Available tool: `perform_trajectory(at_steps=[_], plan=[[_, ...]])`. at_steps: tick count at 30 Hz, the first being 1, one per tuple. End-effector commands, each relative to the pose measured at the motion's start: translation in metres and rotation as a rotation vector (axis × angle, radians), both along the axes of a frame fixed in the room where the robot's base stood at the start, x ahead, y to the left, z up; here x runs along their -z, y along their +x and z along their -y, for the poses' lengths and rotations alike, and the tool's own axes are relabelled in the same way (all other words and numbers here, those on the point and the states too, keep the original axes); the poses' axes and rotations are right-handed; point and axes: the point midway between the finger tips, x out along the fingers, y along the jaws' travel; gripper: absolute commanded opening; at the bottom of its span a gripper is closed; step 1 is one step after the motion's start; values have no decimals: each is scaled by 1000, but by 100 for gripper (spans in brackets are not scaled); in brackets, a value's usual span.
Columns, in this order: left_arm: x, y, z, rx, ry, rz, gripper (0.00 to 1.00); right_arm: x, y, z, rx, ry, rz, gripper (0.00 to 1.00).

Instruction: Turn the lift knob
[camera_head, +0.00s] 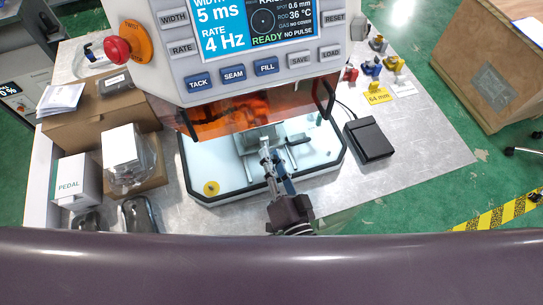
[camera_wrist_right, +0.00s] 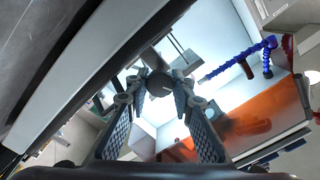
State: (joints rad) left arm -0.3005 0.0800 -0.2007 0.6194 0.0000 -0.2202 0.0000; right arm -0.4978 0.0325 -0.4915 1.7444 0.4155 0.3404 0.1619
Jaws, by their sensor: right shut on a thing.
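The lift knob (camera_wrist_right: 160,84) shows in the right wrist view as a dark round end between my fingertips. My right gripper (camera_wrist_right: 160,92) is shut on it, one finger on each side. In the head view my right gripper (camera_head: 267,152) reaches into the lit work chamber (camera_head: 228,165) from the front, by a grey block under the orange shield. The knob itself is hard to make out there, hidden by the fingers. My left gripper is not in view.
The orange shield (camera_head: 225,117) hangs above the chamber. A dark rim (camera_head: 203,203) edges the white base, with a yellow disc (camera_head: 211,188) at its front left. A black pedal (camera_head: 369,139) lies right; boxes (camera_head: 77,178) stand left. A blue jointed hose (camera_wrist_right: 238,62) is near.

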Motion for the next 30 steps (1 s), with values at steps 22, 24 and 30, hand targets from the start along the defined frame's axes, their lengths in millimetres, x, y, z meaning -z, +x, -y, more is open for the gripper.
perform_trajectory(at_steps=[22,24,30], plan=[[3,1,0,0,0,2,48,1,0,1,1,448,-145,0],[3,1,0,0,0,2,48,2,0,1,1,460,-149,0],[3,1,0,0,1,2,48,2,0,1,1,475,-154,0]])
